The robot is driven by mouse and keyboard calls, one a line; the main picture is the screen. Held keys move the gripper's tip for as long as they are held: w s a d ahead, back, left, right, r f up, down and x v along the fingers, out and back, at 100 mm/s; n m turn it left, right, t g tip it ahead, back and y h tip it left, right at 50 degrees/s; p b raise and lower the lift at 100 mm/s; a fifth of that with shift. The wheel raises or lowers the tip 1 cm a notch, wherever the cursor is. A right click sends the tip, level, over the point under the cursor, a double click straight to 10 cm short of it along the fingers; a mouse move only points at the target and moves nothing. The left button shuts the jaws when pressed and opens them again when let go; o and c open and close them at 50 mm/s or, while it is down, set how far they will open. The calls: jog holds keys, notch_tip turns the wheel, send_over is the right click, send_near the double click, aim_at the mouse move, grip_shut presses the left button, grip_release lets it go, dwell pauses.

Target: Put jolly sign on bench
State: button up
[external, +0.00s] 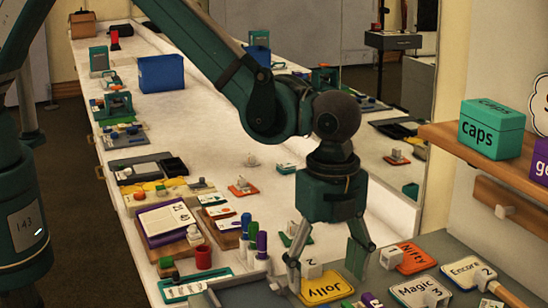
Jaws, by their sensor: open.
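The yellow jolly sign (328,291) lies flat on the grey counter (262,295) at the bottom of the external view, its lettering upside down. A small white block numbered 2 (309,268) is at its upper left. My gripper (326,264) points down over the sign with its fingers spread wide. One finger is at the sign's left side and the other above its right side; I cannot tell whether they touch it. Nothing is held. A long white-topped table, which looks like the bench (215,145), runs away to the upper left.
Upright markers (254,247) and a red cup (203,257) stand to the left. A wooden shelf (440,139) holds a green caps box (491,128). The white table's middle has free room.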

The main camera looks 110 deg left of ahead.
aim_at(325, 290)
notch_tip(325, 290, up, 10)
jog(key=shift+r, duration=0.15)
dwell(0.3)
dwell(0.6)
jog(key=s+a+r+n+t, duration=0.2)
jog(key=s+r+n+t, duration=0.15)
jog(key=s+r, duration=1.95)
jog(key=s+f+n+t, duration=0.2)
jog(key=s, duration=1.3)
jog(key=s+a+f+n+t, duration=0.1)
jog(key=s+n, duration=0.2)
jog(key=s, duration=1.1)
jog(key=shift+s+f+t, duration=0.35)
jog(key=shift+f, duration=0.05)
